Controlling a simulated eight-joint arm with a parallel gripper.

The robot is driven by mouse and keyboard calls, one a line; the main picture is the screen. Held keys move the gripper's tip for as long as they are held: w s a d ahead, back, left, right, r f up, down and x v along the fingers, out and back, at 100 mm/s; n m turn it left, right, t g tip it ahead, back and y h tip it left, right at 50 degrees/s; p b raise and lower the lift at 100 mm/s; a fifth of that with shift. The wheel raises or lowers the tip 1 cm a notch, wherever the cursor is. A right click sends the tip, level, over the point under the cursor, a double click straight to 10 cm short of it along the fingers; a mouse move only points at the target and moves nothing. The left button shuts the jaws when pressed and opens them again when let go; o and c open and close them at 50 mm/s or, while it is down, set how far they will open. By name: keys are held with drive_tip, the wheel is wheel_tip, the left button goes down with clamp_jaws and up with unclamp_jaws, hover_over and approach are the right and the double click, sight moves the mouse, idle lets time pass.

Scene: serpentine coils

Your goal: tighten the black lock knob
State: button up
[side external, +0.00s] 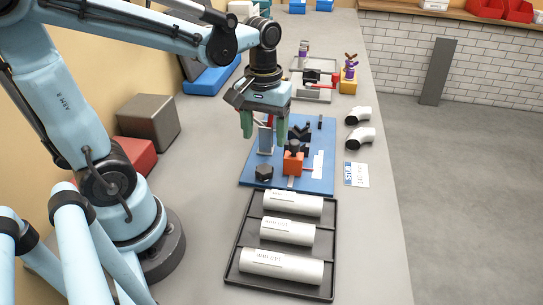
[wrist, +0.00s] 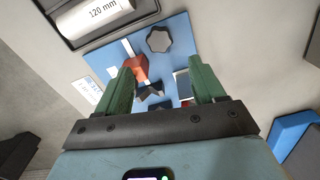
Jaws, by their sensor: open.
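A black star-shaped knob (side external: 264,172) sits at the front left of the blue board (side external: 255,183). It shows whole in the wrist view (wrist: 159,39), beyond my fingertips. My gripper (side external: 264,128) is open, with its green fingers pointing down above the back part of the board. Nothing is held between the fingers (wrist: 161,82). An orange block (side external: 293,163) stands on the board to the right of the knob, and it shows beside one finger in the wrist view (wrist: 137,66). Black V-shaped parts (side external: 300,132) stand behind the block, partly hidden by the fingers in the wrist view.
A black tray (side external: 238,270) with several white cylinders lies in front of the board. White elbow pipes (side external: 360,136) and a printed card (side external: 356,175) lie to the right. Another fixture (side external: 318,90) stands behind. A grey box (side external: 149,126) and a red box (side external: 134,157) stand left.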

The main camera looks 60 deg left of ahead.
sight(266, 168)
drive_tip(key=shift+f, duration=4.6)
drive_tip(key=c, duration=1.1)
drive_tip(key=shift+m, duration=0.3)
drive_tip(key=shift+d+m, duration=0.15)
drive_tip(key=shift+m, duration=2.45)
drive_tip(key=shift+w, duration=0.1)
drive_tip(key=o, duration=1.1)
